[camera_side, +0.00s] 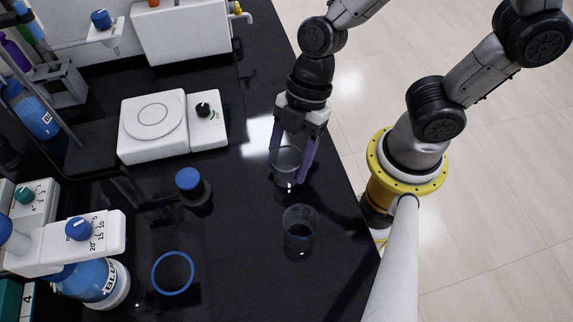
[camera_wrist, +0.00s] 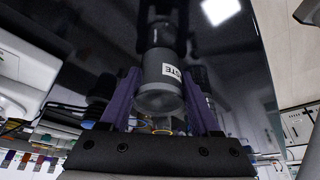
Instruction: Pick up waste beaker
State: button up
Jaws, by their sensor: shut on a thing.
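The waste beaker (camera_side: 287,163) is a clear beaker between the two purple fingers of my gripper (camera_side: 287,178) in the side view. My gripper points down and is shut on it. I cannot tell whether its base touches the black bench. In the wrist view the beaker (camera_wrist: 158,98) looks grey and carries a white label, of which the letters "TE" can be read. The fingers of my gripper (camera_wrist: 160,85) stand on both sides of it. A second clear beaker (camera_side: 300,222) stands on the bench in front of my gripper, apart from it.
A blue-capped bottle (camera_side: 190,186), a white hotplate (camera_side: 170,125) and a blue ring (camera_side: 172,273) are to the left. Dispenser bottles (camera_side: 100,280) stand at the lower left. The black bench (camera_side: 245,260) is bare between the ring and second beaker. Its edge runs close on the right.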

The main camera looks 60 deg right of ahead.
aim_at(288, 150)
jog(key=shift+r, duration=0.45)
notch_tip(288, 150, up, 3)
jog(key=shift+f, duration=0.2)
jog(key=s+d+r, duration=0.9)
jog(key=s, duration=0.1)
jog(key=shift+d+r, duration=0.25)
jog(key=shift+d, duration=0.1)
